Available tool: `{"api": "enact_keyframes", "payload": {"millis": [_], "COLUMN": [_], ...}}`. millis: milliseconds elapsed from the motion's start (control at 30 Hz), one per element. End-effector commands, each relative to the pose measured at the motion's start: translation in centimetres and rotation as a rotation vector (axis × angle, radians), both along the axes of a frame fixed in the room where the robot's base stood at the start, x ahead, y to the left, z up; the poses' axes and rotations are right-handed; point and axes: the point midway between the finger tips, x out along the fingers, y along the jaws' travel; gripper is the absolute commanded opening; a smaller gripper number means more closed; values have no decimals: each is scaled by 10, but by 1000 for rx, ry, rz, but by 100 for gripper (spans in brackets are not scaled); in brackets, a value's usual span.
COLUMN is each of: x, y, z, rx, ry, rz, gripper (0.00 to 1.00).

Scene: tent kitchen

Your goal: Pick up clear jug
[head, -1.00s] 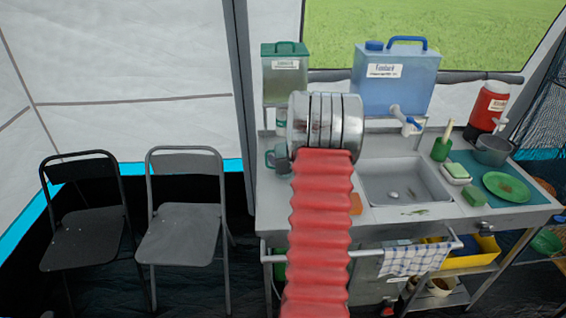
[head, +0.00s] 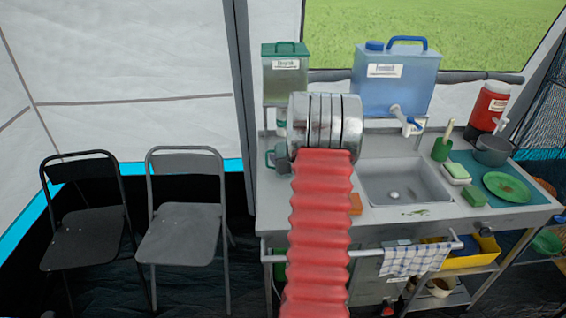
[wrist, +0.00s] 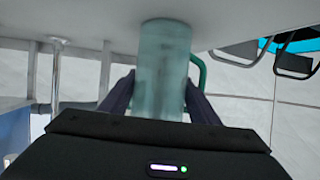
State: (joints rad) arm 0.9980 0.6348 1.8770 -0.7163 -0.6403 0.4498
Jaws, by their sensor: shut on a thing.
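The clear jug (wrist: 163,65) is a translucent, teal-tinted vessel with a green handle (wrist: 201,72). In the wrist view, which appears upside down, my gripper (wrist: 160,92) has a dark finger on each side of the jug and is shut on it. The jug's base appears at or very near the counter; I cannot tell whether there is a gap. In the head view, a bit of the jug (head: 282,157) and its handle show left of my arm. The arm hides the rest of the jug and the gripper there.
The counter (head: 385,214) holds a sink (head: 403,182) right of my arm. A blue water container (head: 394,85) and a green-lidded container (head: 285,75) stand raised behind. A green plate (head: 506,187) lies far right. Two folding chairs (head: 187,215) stand left on the floor.

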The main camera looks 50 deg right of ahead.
Motion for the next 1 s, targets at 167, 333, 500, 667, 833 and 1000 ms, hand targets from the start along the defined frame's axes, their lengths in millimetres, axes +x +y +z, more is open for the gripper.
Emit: {"api": "enact_keyframes", "payload": {"millis": [167,333,500,667,833,1000], "x": [0,0,0,0,0,0], "y": [0,0,0,0,-1,0], "z": [1,1,2,5,12,21], "rx": [-1,-1,-1,-2,-2,-3], "ry": [-2,-2,-2,-1,-2,-1], "rz": [0,0,0,0,0,1], "gripper": [26,26,26,26,26,26]}}
